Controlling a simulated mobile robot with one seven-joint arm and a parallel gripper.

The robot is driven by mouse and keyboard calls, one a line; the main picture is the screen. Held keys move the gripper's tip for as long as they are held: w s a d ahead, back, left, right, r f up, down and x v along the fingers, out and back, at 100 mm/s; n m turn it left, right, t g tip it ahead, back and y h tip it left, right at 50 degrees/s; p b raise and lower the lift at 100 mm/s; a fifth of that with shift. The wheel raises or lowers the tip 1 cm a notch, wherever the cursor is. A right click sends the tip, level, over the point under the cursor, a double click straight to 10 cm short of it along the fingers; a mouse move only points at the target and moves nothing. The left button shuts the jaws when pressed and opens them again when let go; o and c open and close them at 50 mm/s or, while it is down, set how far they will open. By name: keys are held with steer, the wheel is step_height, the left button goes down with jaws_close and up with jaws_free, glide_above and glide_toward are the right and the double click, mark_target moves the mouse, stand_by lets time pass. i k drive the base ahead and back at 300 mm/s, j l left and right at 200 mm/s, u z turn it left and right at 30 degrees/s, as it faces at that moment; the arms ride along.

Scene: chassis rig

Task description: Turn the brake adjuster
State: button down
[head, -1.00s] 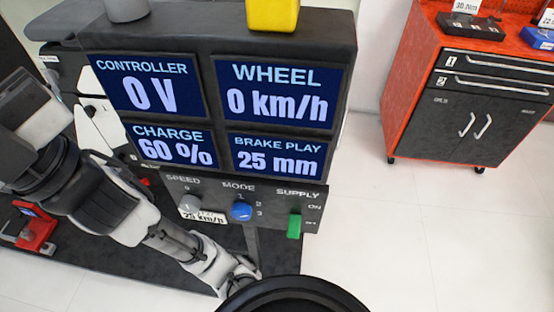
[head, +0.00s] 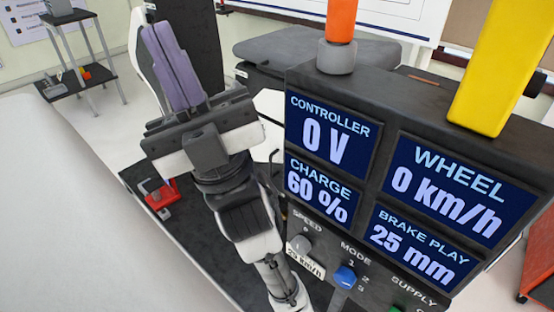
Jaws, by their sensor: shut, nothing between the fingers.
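The black console shows a brake play display (head: 424,250) that reads 25 mm. The wheel display (head: 460,182) reads 0 km/h, the controller display (head: 328,134) 0 V and the charge display (head: 318,190) 60 %. I cannot make out the brake adjuster; the part of the rig behind my arm is partly hidden. My gripper (head: 161,28) is left of the console, with its long purple-grey fingers side by side, shut and empty, pointing up and away. I cannot tell whether they touch the rig.
A speed knob (head: 300,243), a blue mode knob (head: 345,277) and a partly cut-off green supply switch (head: 394,309) sit low on the console. An orange cylinder (head: 341,20) and a yellow block (head: 503,66) stand on top. A red device (head: 163,203) lies left of my arm.

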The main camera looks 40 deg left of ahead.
mark_target(285, 215)
steer(key=j+u, duration=0.15)
steer(key=u, duration=0.2)
steer(key=k+j+u, duration=0.1)
steer(key=u, duration=0.2)
steer(key=j+u, duration=0.35)
steer(key=l, duration=0.1)
